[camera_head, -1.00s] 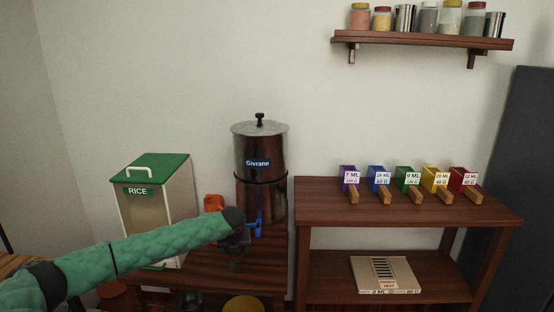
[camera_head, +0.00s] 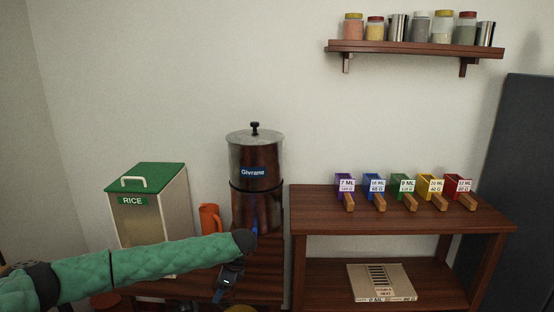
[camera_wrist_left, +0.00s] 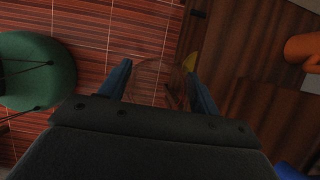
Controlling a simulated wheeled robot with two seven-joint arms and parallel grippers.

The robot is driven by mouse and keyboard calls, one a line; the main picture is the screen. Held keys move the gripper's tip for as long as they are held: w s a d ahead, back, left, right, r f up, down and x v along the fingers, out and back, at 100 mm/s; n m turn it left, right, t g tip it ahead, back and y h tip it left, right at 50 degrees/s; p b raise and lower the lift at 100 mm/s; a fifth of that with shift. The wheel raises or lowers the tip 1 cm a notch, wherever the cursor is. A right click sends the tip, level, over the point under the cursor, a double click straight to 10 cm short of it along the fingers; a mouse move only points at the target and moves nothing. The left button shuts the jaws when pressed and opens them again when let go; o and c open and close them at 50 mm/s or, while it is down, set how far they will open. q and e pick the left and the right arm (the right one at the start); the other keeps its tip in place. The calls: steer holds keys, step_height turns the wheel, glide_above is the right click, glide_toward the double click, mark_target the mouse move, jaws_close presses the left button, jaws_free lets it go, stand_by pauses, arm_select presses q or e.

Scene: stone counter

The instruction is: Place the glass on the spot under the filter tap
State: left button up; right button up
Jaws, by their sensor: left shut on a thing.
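The glass (camera_wrist_left: 148,77) is clear and faint in the left wrist view, between the two blue fingers of my left gripper (camera_wrist_left: 160,85). The gripper is shut on it. In the head view my left gripper (camera_head: 224,289) points down at the front of the low wooden table, in front of and slightly left of the filter; the glass cannot be made out there. The filter (camera_head: 255,165) is a tall dark metal cylinder labelled Givrane. A blue part shows low on its front, close behind my wrist. The spot under the tap is hidden by my arm. My right gripper is out of view.
An orange jug (camera_head: 210,218) stands left of the filter, with a green-lidded rice bin (camera_head: 148,205) further left. A two-level wooden stand (camera_head: 400,212) with several coloured scoops is on the right. A green round thing (camera_wrist_left: 35,72) lies below in the wrist view.

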arm_select(q)
steer(key=s+a+r+n+g+h, duration=0.1)
steer(key=s+n+g+h, duration=0.1)
steer(key=s+n, duration=0.6)
steer(key=s+a+r+n+g+h, duration=0.1)
steer(key=s+n+g+h, duration=0.1)
steer(key=s+n, duration=0.7)
steer(key=shift+s+a+r+n+g+h+p, duration=0.3)
steer(key=shift+a+r+n+g+h, duration=0.15)
steer(key=shift+n, duration=0.35)
steer(key=shift+d+f, duration=0.1)
steer(key=shift+d, duration=0.05)
